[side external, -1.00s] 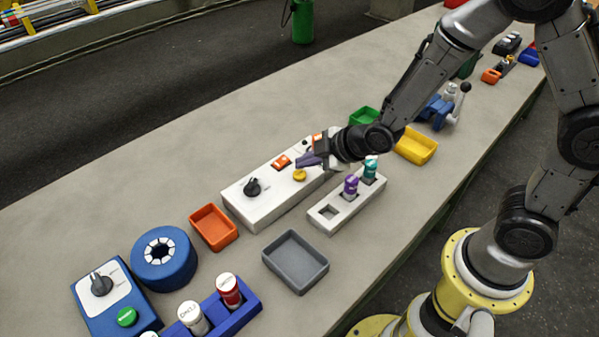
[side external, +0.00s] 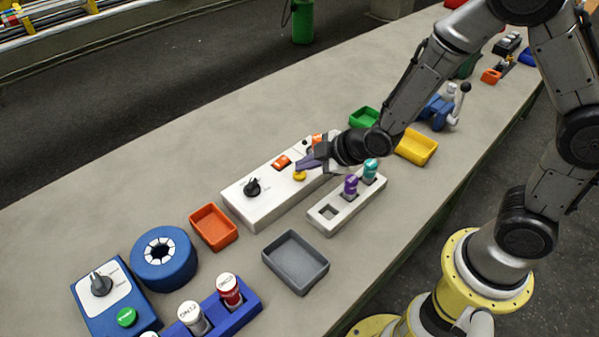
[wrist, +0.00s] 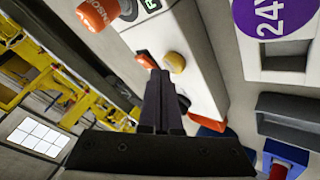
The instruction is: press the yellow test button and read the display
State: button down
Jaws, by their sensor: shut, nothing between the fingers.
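The white test box (side external: 268,207) lies on the bench with a yellow button (side external: 299,176), an orange rocker switch (side external: 282,161) and a black knob (side external: 252,187) on top. My gripper (side external: 300,166) is shut and empty, its purple-grey fingertips right at the yellow button. I cannot tell whether they touch it. In the wrist view the yellow button (wrist: 175,62) shows just beyond and right of the shut fingertips (wrist: 158,76). A green lit display (wrist: 152,4) is cut off at the top edge, so its reading is not legible.
A white holder (side external: 329,222) with a purple-capped and a teal-capped cylinder stands close in front of the box. An orange tray (side external: 213,228), a grey tray (side external: 295,262), a yellow tray (side external: 416,147) and a green tray (side external: 364,117) are around. The bench behind the box is clear.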

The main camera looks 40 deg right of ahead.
aim_at(305, 175)
jog(key=shift+f, duration=0.55)
dwell(0.8)
jog(key=shift+r, duration=0.95)
jog(key=shift+r, duration=2.55)
